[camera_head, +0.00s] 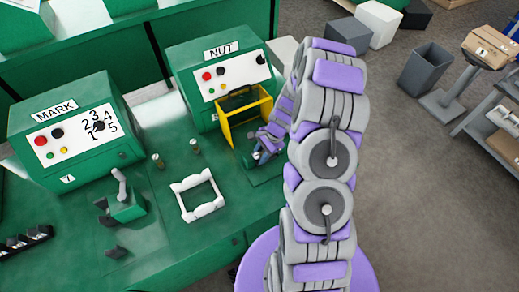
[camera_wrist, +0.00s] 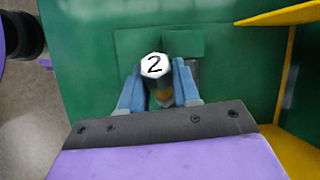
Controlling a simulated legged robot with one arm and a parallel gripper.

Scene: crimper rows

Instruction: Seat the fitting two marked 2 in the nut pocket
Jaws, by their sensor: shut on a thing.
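The fitting marked 2 (camera_wrist: 155,67) has a white hexagonal top with a black 2 and a darker body with a yellowish band. My gripper (camera_wrist: 157,74) is shut on it, with a blue finger on either side. In the head view my gripper (camera_head: 262,152) is low at the front of the NUT machine (camera_head: 213,78), by its yellow frame (camera_head: 226,129). Green raised blocks (camera_wrist: 183,43) lie just beyond the fitting in the wrist view. The nut pocket cannot be made out, and I cannot tell whether the fitting touches anything below.
The yellow frame also stands close on the right in the wrist view (camera_wrist: 284,75). Two small upright pieces (camera_head: 158,161) and a white frame (camera_head: 183,207) are on the green bench left of my arm. The MARK machine (camera_head: 65,125) and a lever fixture (camera_head: 125,208) are further left.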

